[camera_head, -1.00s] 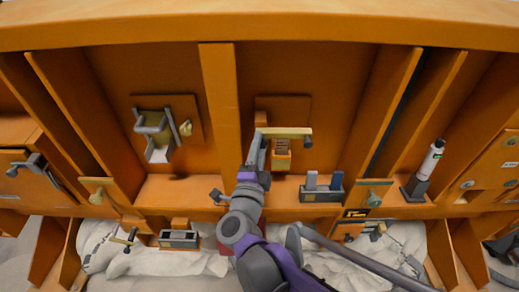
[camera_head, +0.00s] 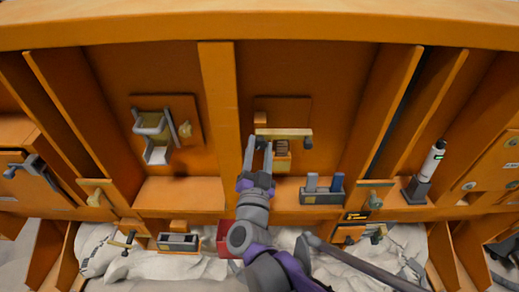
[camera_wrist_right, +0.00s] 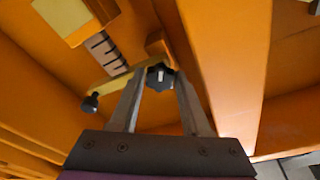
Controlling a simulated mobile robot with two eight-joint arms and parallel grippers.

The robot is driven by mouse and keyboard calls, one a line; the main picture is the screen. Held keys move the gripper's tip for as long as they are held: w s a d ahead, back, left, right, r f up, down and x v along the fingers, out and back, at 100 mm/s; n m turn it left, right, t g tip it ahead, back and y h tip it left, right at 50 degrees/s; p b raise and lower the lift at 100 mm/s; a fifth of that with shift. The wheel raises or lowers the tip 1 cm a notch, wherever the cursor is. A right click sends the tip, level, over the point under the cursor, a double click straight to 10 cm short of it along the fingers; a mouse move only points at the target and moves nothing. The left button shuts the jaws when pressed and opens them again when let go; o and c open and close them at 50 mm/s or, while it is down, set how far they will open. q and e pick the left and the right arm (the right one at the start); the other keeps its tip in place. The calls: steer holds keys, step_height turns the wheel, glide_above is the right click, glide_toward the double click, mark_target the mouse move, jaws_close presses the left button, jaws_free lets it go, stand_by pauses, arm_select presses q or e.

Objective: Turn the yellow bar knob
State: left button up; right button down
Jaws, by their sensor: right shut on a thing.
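A yellow bar (camera_head: 283,132) with a dark knob at its right end lies across the right back panel, and it also shows in the right wrist view (camera_wrist_right: 118,76). My right gripper (camera_head: 259,142) is at the bar's left end. In the right wrist view, the fingertips of the right gripper (camera_wrist_right: 160,75) are on either side of a black lobed knob (camera_wrist_right: 160,77) at that end and are shut on it. Contact at the tips is hard to make out. My left gripper is not in view.
A hinged grey-framed fixture (camera_head: 154,124) and a small yellow knob (camera_head: 185,129) are on the left panel. An orange post (camera_head: 217,85) stands left of my gripper. A grey holder with blue pieces (camera_head: 321,197) and a white cylinder (camera_head: 432,160) stand to the right.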

steer(key=shift+n, duration=0.4)
steer(key=c, duration=0.7)
jaws_free()
steer(key=shift+c, duration=0.2)
steer(key=shift+s, duration=0.1)
steer(key=v, duration=1)
steer(key=shift+s+b, duration=0.35)
steer(key=shift+b, duration=0.1)
steer(key=shift+f, duration=0.1)
